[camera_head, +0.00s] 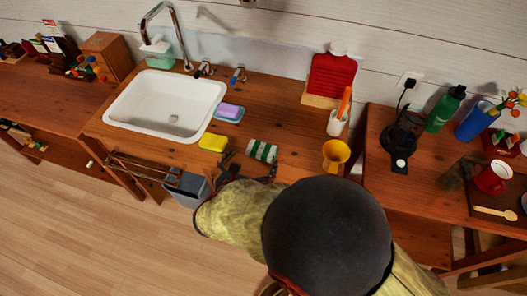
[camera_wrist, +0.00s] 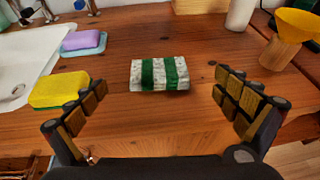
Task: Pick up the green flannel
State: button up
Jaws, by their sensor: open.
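The green flannel (camera_head: 262,151) is a small folded cloth with green and white stripes. It lies on the wooden counter to the right of the sink. In the wrist view the flannel (camera_wrist: 160,74) lies flat, beyond and between my fingers. My gripper (camera_wrist: 160,98) is open and empty, its two fingers spread wider than the cloth. In the head view my gripper (camera_head: 248,172) is at the counter's front edge, just in front of the flannel and partly hidden by my own arm.
A yellow sponge (camera_head: 213,142) lies left of the flannel, near my left finger. A purple soap on a blue dish (camera_head: 229,113) is behind it, beside the white sink (camera_head: 150,104). A yellow funnel-shaped cup (camera_head: 335,154) stands to the right.

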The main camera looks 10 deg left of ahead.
aim_at(261, 150)
jog(key=b+x, duration=0.1)
jog(key=x, duration=0.2)
jog(key=f+b+x, duration=0.1)
jog(key=x, duration=0.2)
jog(key=shift+a+b, duration=0.1)
jog(key=shift+b, duration=0.3)
jog(key=shift+w, duration=0.25)
jog(key=shift+c, duration=0.8)
jog(key=c, duration=0.9)
jog(key=shift+r, duration=0.1)
